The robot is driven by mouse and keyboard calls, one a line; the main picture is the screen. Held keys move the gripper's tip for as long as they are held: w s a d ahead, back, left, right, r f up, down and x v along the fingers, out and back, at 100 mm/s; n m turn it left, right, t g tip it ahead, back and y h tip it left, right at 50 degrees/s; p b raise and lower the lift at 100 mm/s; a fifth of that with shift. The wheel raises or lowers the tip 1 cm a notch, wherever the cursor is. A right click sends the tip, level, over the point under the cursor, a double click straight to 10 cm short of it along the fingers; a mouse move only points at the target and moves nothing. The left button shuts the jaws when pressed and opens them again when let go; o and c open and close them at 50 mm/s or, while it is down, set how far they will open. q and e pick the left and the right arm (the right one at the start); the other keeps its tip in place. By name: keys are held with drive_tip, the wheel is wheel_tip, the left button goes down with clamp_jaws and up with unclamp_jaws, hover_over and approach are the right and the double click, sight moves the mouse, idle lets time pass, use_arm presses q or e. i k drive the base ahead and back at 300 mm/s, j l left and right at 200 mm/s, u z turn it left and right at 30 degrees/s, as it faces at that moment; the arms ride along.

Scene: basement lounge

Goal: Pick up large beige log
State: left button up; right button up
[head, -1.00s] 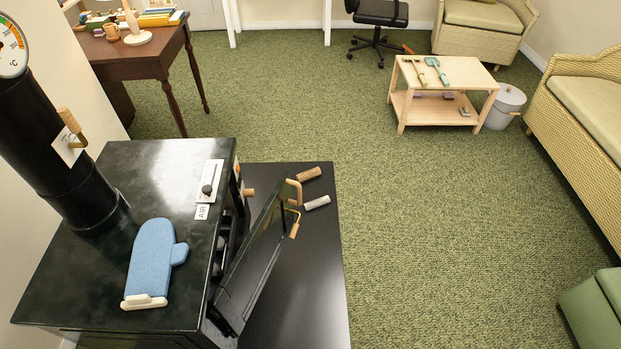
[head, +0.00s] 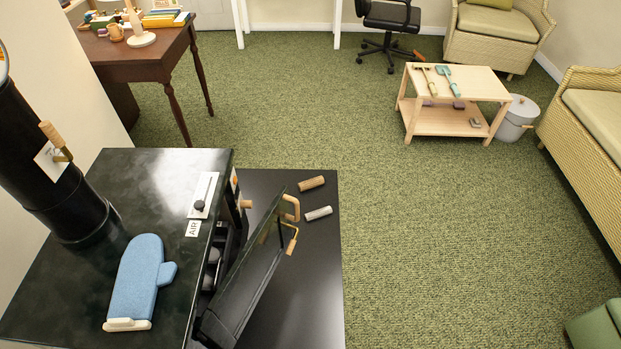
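Two short logs lie on the black floor plate in front of the stove. The tan-beige log (head: 311,183) is farther back, and a pale grey log (head: 318,213) lies just nearer. They are apart, and both look small from here. Neither gripper is in view.
The black stove (head: 150,185) stands at the left with its door (head: 250,275) swung open beside the logs. A blue mitt (head: 140,277) lies on its top. A low wooden table (head: 440,121) with tools stands farther back.

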sight(308, 184)
drive_tip(key=i+l+u, duration=0.15)
drive_tip(key=i+l, duration=0.35)
drive_tip(key=i+l+u, duration=0.15)
drive_tip(key=i+l, duration=0.45)
drive_tip(key=i+l+u, duration=0.15)
drive_tip(key=i+l, duration=0.5)
drive_tip(key=i+l+u, duration=0.15)
drive_tip(key=i+l, duration=0.4)
drive_tip(key=l, duration=0.15)
